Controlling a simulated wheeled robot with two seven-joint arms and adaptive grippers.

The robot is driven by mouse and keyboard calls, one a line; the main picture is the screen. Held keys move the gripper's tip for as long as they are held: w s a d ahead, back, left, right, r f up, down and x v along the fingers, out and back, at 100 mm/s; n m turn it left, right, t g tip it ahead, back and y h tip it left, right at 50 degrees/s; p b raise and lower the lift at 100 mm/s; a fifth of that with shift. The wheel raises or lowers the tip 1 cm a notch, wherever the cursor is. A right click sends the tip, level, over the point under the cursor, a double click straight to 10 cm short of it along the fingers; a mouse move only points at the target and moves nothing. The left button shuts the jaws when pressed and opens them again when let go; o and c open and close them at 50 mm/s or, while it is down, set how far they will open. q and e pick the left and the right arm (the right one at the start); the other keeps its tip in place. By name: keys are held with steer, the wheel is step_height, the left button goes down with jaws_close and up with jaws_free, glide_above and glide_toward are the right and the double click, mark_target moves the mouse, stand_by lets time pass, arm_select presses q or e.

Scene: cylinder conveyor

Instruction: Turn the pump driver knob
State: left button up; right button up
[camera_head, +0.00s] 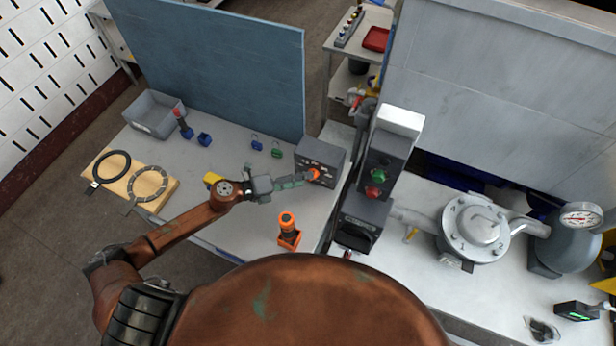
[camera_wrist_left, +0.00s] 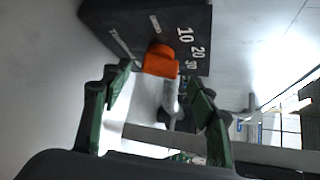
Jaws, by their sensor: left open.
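The pump driver is a dark grey box (camera_head: 321,155) on the light table, with an orange knob (camera_head: 314,174) on its front face. In the left wrist view the orange knob (camera_wrist_left: 160,61) sits on the dark box (camera_wrist_left: 125,22), beside white numbers such as 10 and 20. My left gripper (camera_head: 304,178) reaches in from the left and its tips are close to the knob. In the left wrist view my left gripper (camera_wrist_left: 165,82) is open, with a green finger on either side and the knob lying between and beyond the tips. Contact is not visible. My right gripper is not seen.
An orange tool in a holder (camera_head: 288,232) stands in front of the box. A control post with green and red buttons (camera_head: 377,180) rises to its right. A grey bin (camera_head: 153,115), small blue and green parts, and a wooden board with rings (camera_head: 131,178) lie left. A blue panel (camera_head: 215,65) stands behind.

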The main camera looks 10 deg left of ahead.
arm_select(q)
steer(key=shift+x, duration=1.15)
steer(key=shift+w+d+f, duration=0.15)
steer(key=shift+w+d, duration=0.05)
steer(key=shift+d, duration=0.1)
steer(key=c, duration=1.2)
steer(key=shift+o, duration=0.2)
steer(key=shift+p, duration=0.45)
steer(key=m+y+p, duration=0.1)
steer(key=p, duration=0.6)
steer(key=shift+r+y, duration=0.3)
steer(key=shift+r, duration=0.05)
steer(key=shift+f+p, duration=0.15)
steer(key=shift+p, duration=0.3)
steer(key=shift+f, duration=0.1)
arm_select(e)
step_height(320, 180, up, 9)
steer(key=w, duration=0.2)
